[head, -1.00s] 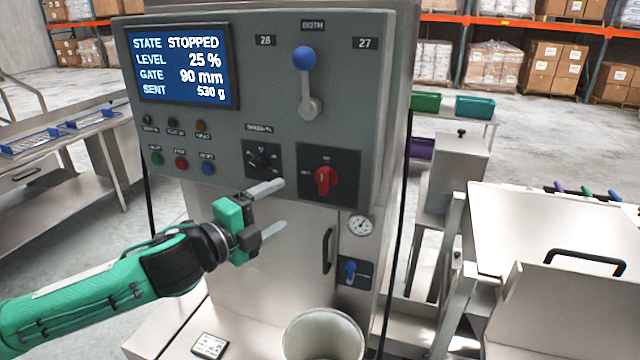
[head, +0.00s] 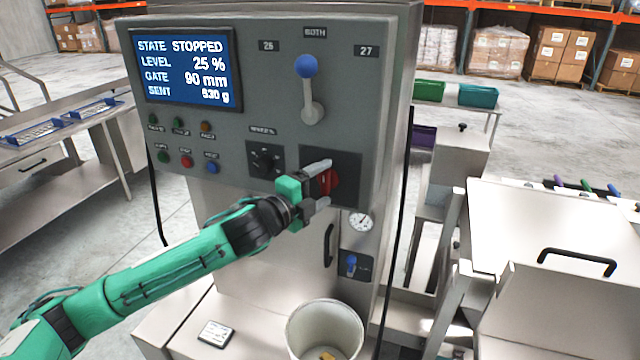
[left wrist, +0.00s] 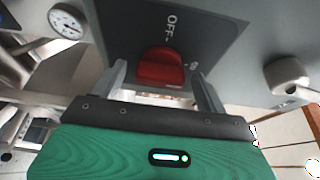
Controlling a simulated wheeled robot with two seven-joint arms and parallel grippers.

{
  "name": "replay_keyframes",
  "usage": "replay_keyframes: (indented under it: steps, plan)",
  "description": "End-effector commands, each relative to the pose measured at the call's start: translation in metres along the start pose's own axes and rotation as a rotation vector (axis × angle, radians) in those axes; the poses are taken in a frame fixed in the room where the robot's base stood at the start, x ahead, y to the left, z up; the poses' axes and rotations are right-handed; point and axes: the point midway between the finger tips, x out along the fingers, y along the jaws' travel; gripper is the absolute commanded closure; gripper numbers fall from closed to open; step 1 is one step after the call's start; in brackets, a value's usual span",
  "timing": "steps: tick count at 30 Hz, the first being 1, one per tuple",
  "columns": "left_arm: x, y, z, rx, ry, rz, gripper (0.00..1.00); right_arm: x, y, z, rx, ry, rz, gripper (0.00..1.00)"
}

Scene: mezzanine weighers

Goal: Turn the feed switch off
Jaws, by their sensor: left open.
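The feed switch is a red rotary knob (head: 328,182) on a dark square plate, low on the right of the grey control panel (head: 240,120). My left gripper (head: 318,184) is at the knob, its fingers open, one above and one below it in the head view. In the left wrist view the red knob (left wrist: 161,67) sits between the two open fingers (left wrist: 160,88), with a gap on both sides. The word OFF shows on the plate beside it. The screen (head: 188,67) reads STOPPED. My right gripper is not in view.
A black dial (head: 265,160) is left of the switch plate and a lever with a blue ball (head: 306,67) is above. A gauge (head: 360,222), a black door handle (head: 329,245) and a small blue valve (head: 351,264) are below. A white bucket (head: 292,330) stands underneath.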

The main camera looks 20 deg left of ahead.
Motion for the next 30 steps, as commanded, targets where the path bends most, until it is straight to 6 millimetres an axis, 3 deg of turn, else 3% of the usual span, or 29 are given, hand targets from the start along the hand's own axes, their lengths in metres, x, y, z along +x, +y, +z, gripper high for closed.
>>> replay_keyframes:
  steps: [5,12,20,30]
  plan:
    - [0.0,0.0,0.0,0.0,0.0,0.0,0.25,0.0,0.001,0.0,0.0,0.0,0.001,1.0]
    - [0.0,0.0,0.0,0.0,0.0,0.0,0.7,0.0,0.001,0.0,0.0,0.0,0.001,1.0]
    - [0.0,0.002,0.0,-0.02,0.0,-0.006,0.7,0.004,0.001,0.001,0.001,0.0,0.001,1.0]
    - [0.0,0.007,-0.001,-0.191,0.002,-0.078,0.7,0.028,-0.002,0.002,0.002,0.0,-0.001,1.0]
